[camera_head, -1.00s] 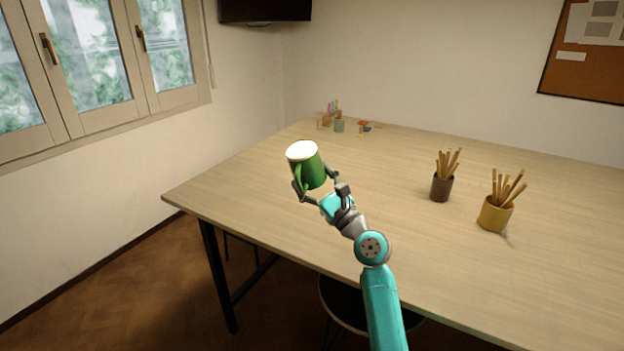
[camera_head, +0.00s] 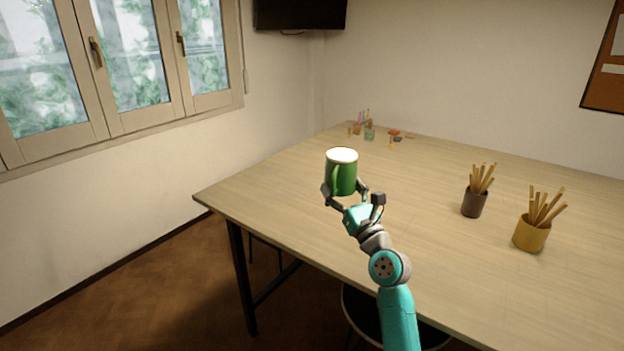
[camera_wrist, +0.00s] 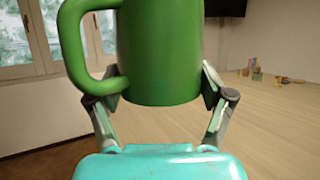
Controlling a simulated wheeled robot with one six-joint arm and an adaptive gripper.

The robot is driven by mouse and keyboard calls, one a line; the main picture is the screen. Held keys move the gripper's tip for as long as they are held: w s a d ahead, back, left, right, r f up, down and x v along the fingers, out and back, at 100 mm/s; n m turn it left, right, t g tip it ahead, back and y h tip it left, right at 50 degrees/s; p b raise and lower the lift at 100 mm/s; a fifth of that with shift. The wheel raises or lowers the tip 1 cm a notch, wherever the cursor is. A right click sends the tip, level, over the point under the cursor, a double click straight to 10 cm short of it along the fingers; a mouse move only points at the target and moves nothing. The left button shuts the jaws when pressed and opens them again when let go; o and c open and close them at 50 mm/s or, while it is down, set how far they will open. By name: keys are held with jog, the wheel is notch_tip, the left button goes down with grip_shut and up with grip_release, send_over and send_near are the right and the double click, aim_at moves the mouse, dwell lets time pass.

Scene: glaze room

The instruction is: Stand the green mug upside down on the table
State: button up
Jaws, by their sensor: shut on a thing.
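The green mug (camera_head: 341,178) is held in the air above the left part of the table (camera_head: 290,222). Its white inside shows at the top in the head view, so its opening faces up and it stands nearly upright. My gripper (camera_head: 345,198) is shut on the mug's lower body. In the wrist view the mug (camera_wrist: 160,50) fills the upper middle, with a finger on each side and the handle at the left. The mug's rim is out of frame there.
A brown cup of sticks (camera_head: 474,203) and a yellow cup of sticks (camera_head: 531,234) stand to the right on the table. Small items, including a small jar (camera_head: 369,134), sit at the far corner. A stool (camera_head: 362,308) is under the front edge. The table's middle is clear.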

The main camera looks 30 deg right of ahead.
jog(key=shift+n+y, duration=0.4)
jog(key=shift+n, duration=0.2)
jog(key=n+y, duration=0.2)
jog(key=n, duration=0.2)
jog(key=n+y, duration=0.2)
jog(key=n, duration=0.2)
jog(key=shift+g, duration=0.3)
jog(key=n+g+y, duration=0.1)
jog(key=n, duration=0.3)
jog(key=n+g+y, duration=0.1)
jog(key=n+y, duration=0.1)
jog(key=n, duration=0.2)
jog(key=m, duration=0.2)
jog(key=m+t+h, duration=0.1)
jog(key=m, duration=0.2)
jog(key=shift+h, duration=0.3)
jog(key=shift+m+t+h, duration=0.25)
jog(key=shift+m+h, duration=0.7)
jog(key=shift+m, duration=1)
jog(key=shift+m+t+h, duration=0.3)
jog(key=shift+m+h, duration=0.7)
jog(key=shift+m, duration=0.9)
jog(key=shift+m+t+h, duration=0.25)
jog(key=shift+m+h, duration=0.7)
jog(key=shift+m, duration=1)
jog(key=shift+m, duration=0.3)
